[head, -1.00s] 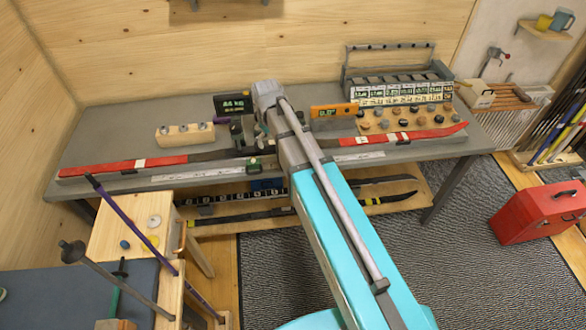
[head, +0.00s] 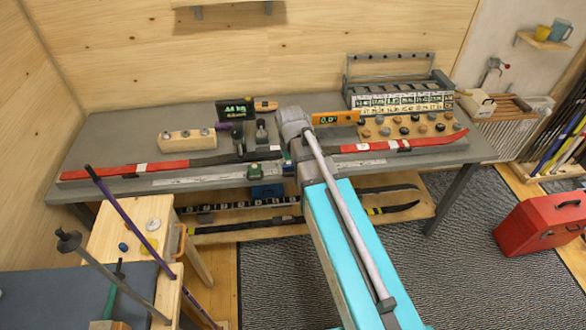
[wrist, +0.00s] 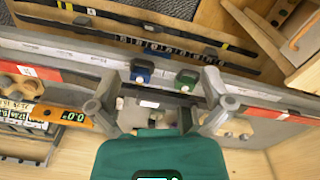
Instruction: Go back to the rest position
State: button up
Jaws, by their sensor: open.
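My gripper (wrist: 160,98) is open in the wrist view, with its two grey fingers spread wide above the bench. I see nothing held between them. In the head view my arm reaches over the front edge of the grey bench (head: 110,143), and the fingers there are hidden or too small to make out. A long ski with red ends (head: 125,171) lies along the bench; its middle is partly behind my arm. Small blue (wrist: 142,70) and green (wrist: 187,78) parts sit beyond the fingers in the wrist view.
A wooden block (head: 187,140), a dark display (head: 236,111) and an orange gauge (head: 336,118) stand on the bench. A rack of labelled boxes (head: 405,101) is at the back right. A wooden stool (head: 118,218) is at front left, a red toolbox (head: 540,222) at right.

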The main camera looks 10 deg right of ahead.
jog(key=shift+s, duration=0.1)
jog(key=s+d+f+m+b, duration=0.3)
jog(key=s+d, duration=0.3)
jog(key=s, duration=0.3)
jog(key=shift+f, duration=0.2)
dwell(1.3)
